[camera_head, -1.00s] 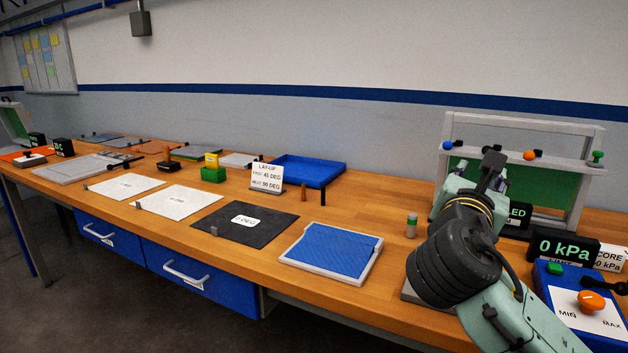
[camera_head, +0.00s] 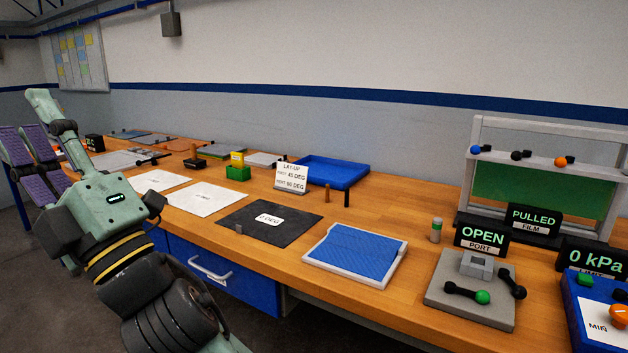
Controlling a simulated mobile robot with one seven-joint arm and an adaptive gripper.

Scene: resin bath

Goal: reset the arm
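My gripper (camera_head: 28,150) is at the far left edge of the view, raised in front of the bench. Its purple-padded parts are partly cut off by the picture edge, and their spacing is unclear. I see nothing held in it. My pale green arm comes up from the bottom left and hides part of the bench's left side and a drawer front. The gripper is well away from the port stand (camera_head: 470,290) on the right, which has a green-tipped lever and a sign reading OPEN.
The wooden bench holds a blue sheet in a pale tray (camera_head: 397,262), a dark 0 DEG sheet (camera_head: 300,224), white sheets (camera_head: 203,199) and a blue tray (camera_head: 362,178). A green-screened frame (camera_head: 486,122) and a 0 kPa display (camera_head: 590,257) stand at right. Bench centre is unobstructed by my arm.

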